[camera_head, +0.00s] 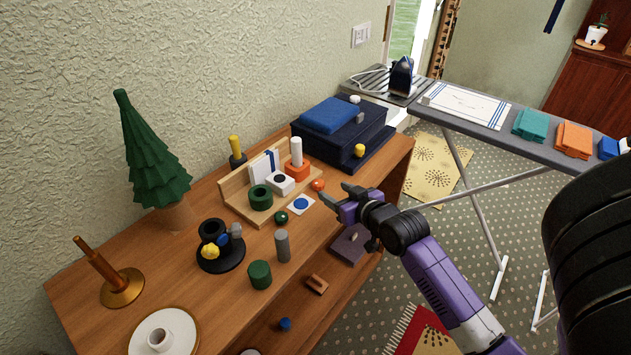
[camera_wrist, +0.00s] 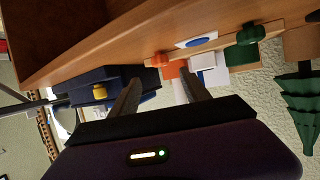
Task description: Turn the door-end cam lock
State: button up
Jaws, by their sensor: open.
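No part is clearly marked as the cam lock. A yellow knob (camera_head: 360,150) sits on the front side of a dark navy case (camera_head: 335,148) at the far right end of the wooden cabinet. The knob also shows in the wrist view (camera_wrist: 99,92), left of my fingers. A grey knob (camera_head: 360,118) and a white knob (camera_head: 355,99) show by the blue pad on top. My gripper (camera_head: 340,196) is open and empty near the cabinet's front edge, nearer than the case and apart from the yellow knob. Its fingers show in the wrist view (camera_wrist: 160,90).
The wooden cabinet (camera_head: 215,290) holds a wooden tray (camera_head: 229,200) with blocks, a green tree (camera_head: 150,150), a grey cylinder (camera_head: 282,246) and a green cylinder (camera_head: 260,275). An ironing board (camera_head: 480,125) stands to the right. Patterned floor lies between them.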

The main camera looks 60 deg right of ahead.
aim_at(321, 185)
jog(key=shift+x, duration=3.85)
jog(key=shift+a+f, duration=0.1)
jog(key=shift+f, duration=0.05)
grip_shut()
